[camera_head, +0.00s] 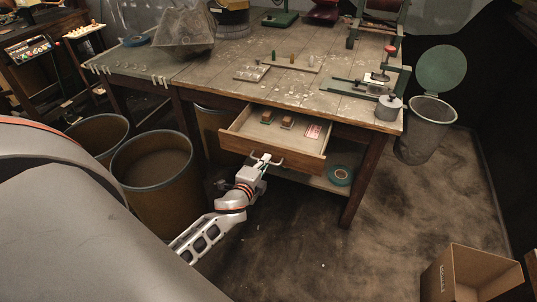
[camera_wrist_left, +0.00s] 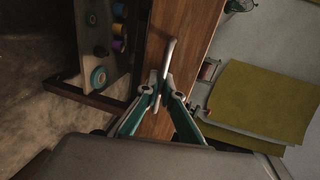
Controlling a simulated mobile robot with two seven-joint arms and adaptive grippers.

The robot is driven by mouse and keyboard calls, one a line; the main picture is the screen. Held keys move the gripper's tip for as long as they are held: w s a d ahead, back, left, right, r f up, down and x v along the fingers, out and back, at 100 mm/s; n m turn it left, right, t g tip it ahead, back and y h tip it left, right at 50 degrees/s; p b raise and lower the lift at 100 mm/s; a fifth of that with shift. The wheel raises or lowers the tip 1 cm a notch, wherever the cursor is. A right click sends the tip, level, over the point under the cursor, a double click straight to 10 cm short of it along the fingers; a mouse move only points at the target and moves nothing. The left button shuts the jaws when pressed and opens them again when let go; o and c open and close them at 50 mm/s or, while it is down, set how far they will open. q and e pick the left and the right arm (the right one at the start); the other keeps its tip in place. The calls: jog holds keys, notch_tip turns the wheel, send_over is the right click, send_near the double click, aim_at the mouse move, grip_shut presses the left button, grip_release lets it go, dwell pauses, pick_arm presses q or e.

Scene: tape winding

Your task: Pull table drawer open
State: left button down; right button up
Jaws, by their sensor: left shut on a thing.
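The wooden table drawer (camera_head: 270,150) stands pulled out from under the worktable (camera_head: 225,75), with its inside showing. Small brown blocks and a red-and-white card lie in it. My left gripper (camera_head: 262,162) is at the drawer front, shut on the pale metal handle (camera_head: 278,163). In the left wrist view, the fingers of my left gripper (camera_wrist_left: 163,92) close around the handle (camera_wrist_left: 169,58) against the brown wooden front (camera_wrist_left: 194,40). My right gripper is in neither view.
A green tape roll (camera_head: 340,175) lies on the low shelf to the right. A lidded bin (camera_head: 428,125) and a cardboard box (camera_head: 470,275) are farther right. The floor before the drawer is mostly clear.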

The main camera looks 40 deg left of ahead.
pick_arm(q)
jog(key=shift+f+v, duration=0.25)
jog(key=shift+v, duration=1)
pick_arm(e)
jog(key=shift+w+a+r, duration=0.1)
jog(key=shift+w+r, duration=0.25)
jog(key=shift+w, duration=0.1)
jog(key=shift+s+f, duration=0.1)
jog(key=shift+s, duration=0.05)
pick_arm(q)
jog(key=c, duration=2.5)
grip_release()
jog(key=shift+c, duration=0.2)
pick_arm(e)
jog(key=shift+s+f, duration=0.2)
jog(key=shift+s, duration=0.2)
pick_arm(q)
jog(key=v, duration=1.2)
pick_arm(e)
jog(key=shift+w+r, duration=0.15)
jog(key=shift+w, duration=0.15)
pick_arm(q)
jog(key=shift+s, duration=0.1)
